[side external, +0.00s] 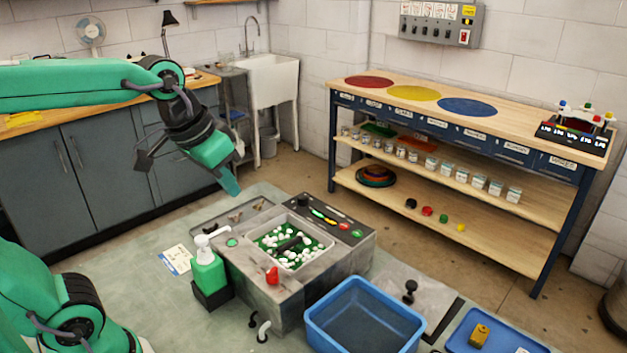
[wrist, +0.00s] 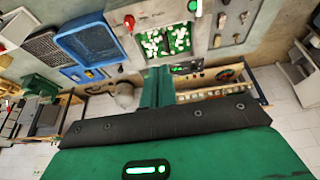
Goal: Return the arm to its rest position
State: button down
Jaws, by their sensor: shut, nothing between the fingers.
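My green arm reaches in from the left in the side external view. My gripper (side external: 231,186) hangs in the air above and left of the grey machine box (side external: 262,283), apart from it. Its green fingers are shut together with nothing between them. In the wrist view the shut fingers (wrist: 157,88) point up the picture toward the bench. The box's square opening (side external: 291,240) holds a green bed with many white pieces and a dark bar. No marker for a rest position shows.
A blue bin (side external: 363,318) and a blue tray (side external: 492,335) with a yellow block stand right of the box. A green bottle (side external: 208,270) stands at its left. A wooden shelf bench (side external: 452,105) stands behind. The mat left of the box is mostly clear.

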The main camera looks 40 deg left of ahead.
jog(key=s+a+f+t, duration=0.1)
jog(key=s+f, duration=0.3)
jog(key=s, duration=0.2)
jog(key=shift+f, duration=0.15)
jog(key=c, duration=2.2)
grip_release()
